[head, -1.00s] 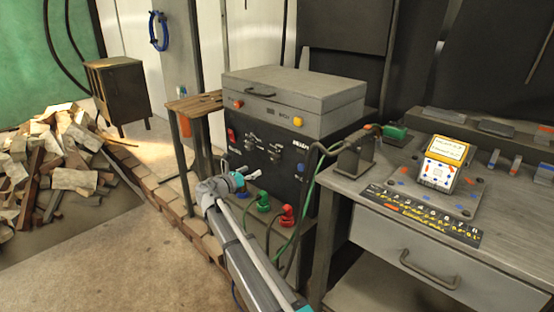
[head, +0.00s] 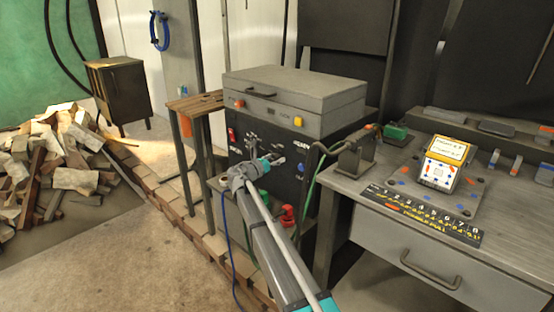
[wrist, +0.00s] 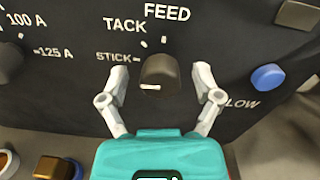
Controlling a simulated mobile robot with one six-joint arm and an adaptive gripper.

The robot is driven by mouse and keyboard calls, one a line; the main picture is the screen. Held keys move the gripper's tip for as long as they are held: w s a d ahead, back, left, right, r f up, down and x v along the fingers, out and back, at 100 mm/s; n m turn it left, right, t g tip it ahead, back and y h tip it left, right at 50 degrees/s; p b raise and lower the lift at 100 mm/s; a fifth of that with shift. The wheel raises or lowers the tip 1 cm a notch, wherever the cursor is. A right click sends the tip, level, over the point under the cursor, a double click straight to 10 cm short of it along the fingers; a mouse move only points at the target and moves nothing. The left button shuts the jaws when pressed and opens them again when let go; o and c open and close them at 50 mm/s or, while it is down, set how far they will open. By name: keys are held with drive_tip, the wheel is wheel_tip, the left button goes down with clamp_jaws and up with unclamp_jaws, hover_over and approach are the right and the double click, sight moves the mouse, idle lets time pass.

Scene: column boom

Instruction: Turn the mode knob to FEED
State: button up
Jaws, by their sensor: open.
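The dark round mode knob (wrist: 158,72) sits on the black panel (wrist: 60,95) in the wrist view. Its white mark shows low on its left side, on the side of the STICK label (wrist: 115,57). The TACK label (wrist: 124,24) is at its upper left and the FEED label (wrist: 167,13) is above it. My gripper (wrist: 160,78) is open, one finger on each side of the knob, with gaps showing on both sides. In the head view my gripper (head: 277,160) is in front of the panel and largely hides the knob area.
A blue button (wrist: 269,77) is right of the knob, near a label reading LOW. A dial with ampere labels (wrist: 8,62) is at the left. Red (head: 287,215) and green connectors are below the panel. The workbench (head: 345,185) stands to the right.

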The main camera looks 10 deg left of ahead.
drive_tip(key=shift+w+d, duration=0.15)
clamp_jaws()
idle(0.4)
